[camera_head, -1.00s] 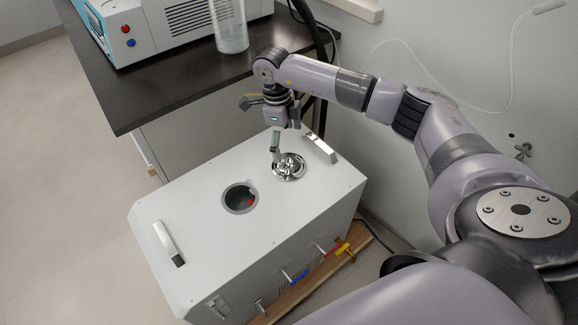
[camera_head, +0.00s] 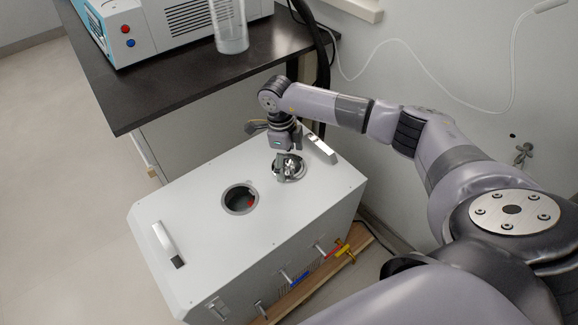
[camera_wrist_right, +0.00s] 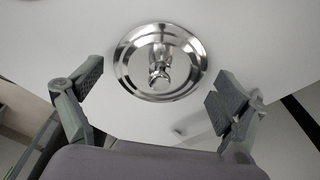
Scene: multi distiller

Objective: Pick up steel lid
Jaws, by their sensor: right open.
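The steel lid (camera_head: 291,172) is a shiny round disc with a knob in its middle. It lies on the white top of the distiller box (camera_head: 200,215), between the round opening and the back right handle. In the right wrist view the lid (camera_wrist_right: 160,62) is at the top centre with its knob facing the camera. My right gripper (camera_head: 287,168) is over the lid in the head view and hides part of it. In the wrist view its fingers (camera_wrist_right: 158,95) are spread wide to either side of the lid, with nothing between the pads. My left gripper is out of view.
A round opening (camera_head: 240,198) is in the box top, left of the lid. Handles (camera_head: 320,149) and (camera_head: 168,244) rise from the box top. A dark bench (camera_head: 165,95) behind carries a blue-white device (camera_head: 160,35) and a clear cylinder (camera_head: 230,28). Coloured valves (camera_head: 298,277) stick out in front.

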